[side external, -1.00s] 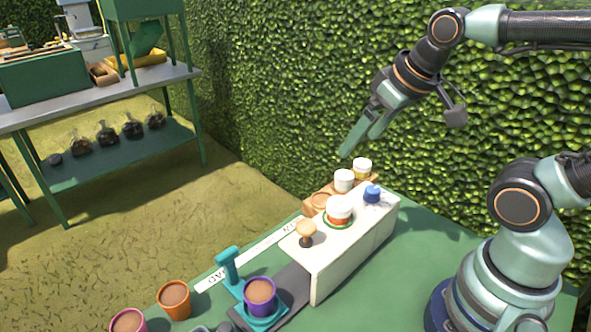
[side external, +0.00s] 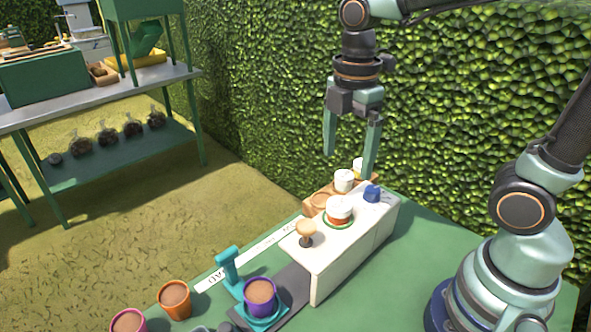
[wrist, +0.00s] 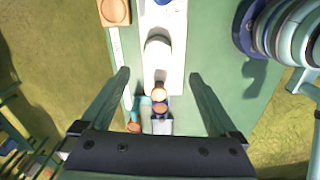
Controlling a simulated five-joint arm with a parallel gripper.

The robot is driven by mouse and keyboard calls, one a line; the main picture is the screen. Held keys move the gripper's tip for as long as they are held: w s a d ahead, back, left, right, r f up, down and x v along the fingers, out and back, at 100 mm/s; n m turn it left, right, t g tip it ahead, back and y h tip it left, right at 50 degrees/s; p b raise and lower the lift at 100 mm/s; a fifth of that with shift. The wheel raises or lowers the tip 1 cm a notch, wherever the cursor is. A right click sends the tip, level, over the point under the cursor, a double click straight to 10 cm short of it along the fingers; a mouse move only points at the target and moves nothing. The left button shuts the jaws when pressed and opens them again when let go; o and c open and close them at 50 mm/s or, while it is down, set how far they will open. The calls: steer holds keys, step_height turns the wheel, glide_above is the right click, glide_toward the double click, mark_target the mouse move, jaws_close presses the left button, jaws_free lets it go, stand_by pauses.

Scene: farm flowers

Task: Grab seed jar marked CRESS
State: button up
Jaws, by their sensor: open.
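Two small white-lidded jars stand in a wooden rack (side external: 311,208) behind the white machine: a nearer jar (side external: 344,181) and a farther jar (side external: 358,165), partly hidden by my finger. A third white-lidded jar (side external: 338,206) with an orange-red band sits in a green ring on top of the machine; a white round shape, likely it, shows in the wrist view (wrist: 157,48). I cannot read CRESS on any jar. My gripper (side external: 349,162) points down, open and empty, above the rack and machine. Its open fingers also show in the wrist view (wrist: 160,73).
The white machine (side external: 349,253) carries a blue knob (side external: 372,193) and a tan knob (side external: 306,228). A dark belt leads to a purple pot (side external: 260,297) beside a teal stand (side external: 229,266). Orange (side external: 174,299) and pink pots stand left. A hedge rises behind.

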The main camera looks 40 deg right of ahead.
mark_target(340, 203)
step_height(340, 203, down, 7)
steer(key=shift+r, duration=0.2)
steer(key=shift+w+f, duration=0.2)
steer(key=shift+f, duration=2.4)
steer(key=c, duration=1.4)
steer(key=shift+r, duration=0.1)
steer(key=shift+c, duration=0.2)
